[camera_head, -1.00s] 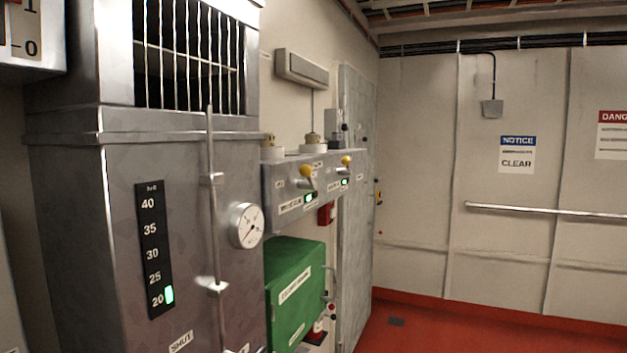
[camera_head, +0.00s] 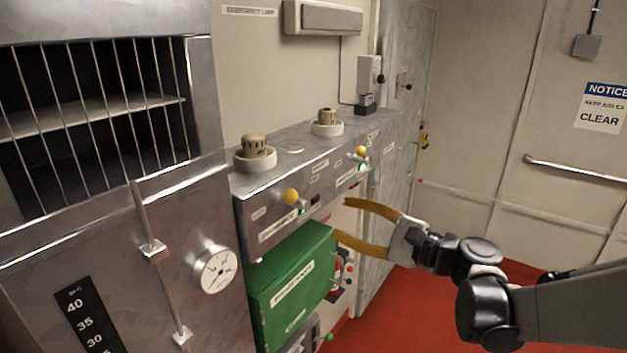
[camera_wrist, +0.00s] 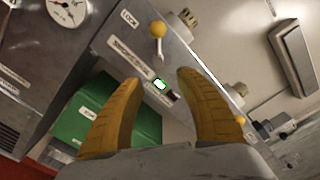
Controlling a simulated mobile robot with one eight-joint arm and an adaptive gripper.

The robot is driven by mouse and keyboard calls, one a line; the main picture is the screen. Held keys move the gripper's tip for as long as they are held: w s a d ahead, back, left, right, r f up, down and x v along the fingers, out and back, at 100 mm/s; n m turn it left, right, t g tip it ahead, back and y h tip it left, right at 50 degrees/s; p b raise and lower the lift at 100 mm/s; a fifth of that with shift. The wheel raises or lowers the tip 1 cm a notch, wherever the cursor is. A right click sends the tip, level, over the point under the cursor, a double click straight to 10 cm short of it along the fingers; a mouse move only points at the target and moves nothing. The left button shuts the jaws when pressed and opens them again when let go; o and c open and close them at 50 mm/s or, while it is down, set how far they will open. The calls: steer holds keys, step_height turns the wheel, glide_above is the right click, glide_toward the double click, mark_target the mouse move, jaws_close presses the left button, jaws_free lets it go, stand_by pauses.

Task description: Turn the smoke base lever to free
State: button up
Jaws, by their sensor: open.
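Two levers with yellow knobs stand on the front of a grey metal panel (camera_head: 270,210): a left lever (camera_head: 291,197) and a right lever (camera_head: 361,152). A cream detector sits in a white round base above each: left detector (camera_head: 256,148), right detector (camera_head: 327,118). My gripper (camera_head: 342,220) is open and empty, with yellow fingers pointing at the panel, right of the left lever and below the right one. In the wrist view, one lever's knob (camera_wrist: 158,30) is ahead of the fingertips, near a LOCK label; a green light (camera_wrist: 160,84) shows between the fingers.
A green box (camera_head: 290,285) hangs below the panel. A grey cabinet with a round gauge (camera_head: 215,269) and a vertical rod (camera_head: 148,225) stands at the left. Red floor (camera_head: 400,310) is open at the right; a handrail (camera_head: 575,169) runs along the far wall.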

mark_target(307, 206)
steer(key=x, duration=1)
steer(key=shift+a+p, duration=0.4)
steer(key=shift+a, duration=0.1)
steer(key=shift+c, duration=0.5)
jaws_close()
